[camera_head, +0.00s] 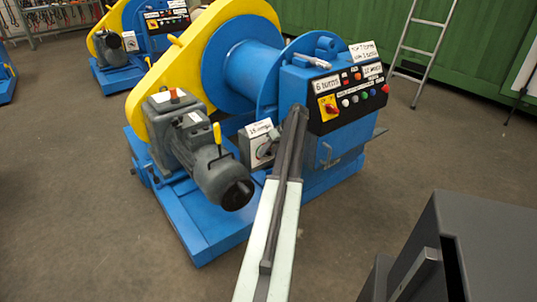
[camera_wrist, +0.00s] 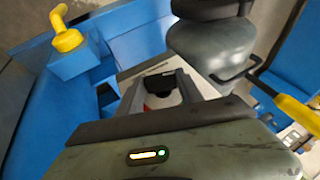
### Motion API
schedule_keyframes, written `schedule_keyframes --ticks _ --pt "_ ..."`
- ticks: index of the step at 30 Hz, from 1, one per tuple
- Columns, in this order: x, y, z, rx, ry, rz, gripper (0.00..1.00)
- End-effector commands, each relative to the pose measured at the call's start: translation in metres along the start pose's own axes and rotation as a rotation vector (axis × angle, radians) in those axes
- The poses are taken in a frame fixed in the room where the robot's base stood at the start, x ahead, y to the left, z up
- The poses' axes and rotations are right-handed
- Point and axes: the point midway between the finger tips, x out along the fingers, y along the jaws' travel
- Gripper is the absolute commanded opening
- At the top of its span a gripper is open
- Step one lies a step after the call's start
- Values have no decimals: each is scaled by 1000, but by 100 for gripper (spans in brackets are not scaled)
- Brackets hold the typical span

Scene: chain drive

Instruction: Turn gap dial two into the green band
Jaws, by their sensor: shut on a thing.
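A pale grey dial box (camera_head: 255,148) stands beside the grey motor on the blue machine, with a hand-lettered label on top. Its round dial face (camera_head: 263,151) is small and partly covered by my arm. In the wrist view, my gripper (camera_wrist: 161,82) has its two dark fingers at the box (camera_wrist: 146,66), shut on the dial. A white and red part of the dial face (camera_wrist: 158,101) shows between the fingers. The dial's number, its pointer and the green band cannot be made out.
The grey motor (camera_head: 222,176) with a yellow-handled lever (camera_head: 217,134) is close left of the dial. A control panel (camera_head: 348,98) with buttons is to the right. A yellow chain guard (camera_head: 150,92) rises behind. A dark grey cabinet (camera_head: 485,240) stands at front right.

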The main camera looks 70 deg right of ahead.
Motion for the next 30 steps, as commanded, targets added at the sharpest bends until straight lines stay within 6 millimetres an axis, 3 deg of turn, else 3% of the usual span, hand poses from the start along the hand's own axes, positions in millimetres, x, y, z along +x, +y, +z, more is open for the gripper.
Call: schedule_keyframes --ticks 1,10,27,28,30 --pt "0 8 0 14 3 -17 3" --pt "-1 9 1 60 4 -124 3" --pt "-3 9 1 70 4 -148 2" --pt "-3 9 1 70 4 -148 51" --pt "-2 9 1 69 4 -149 65"
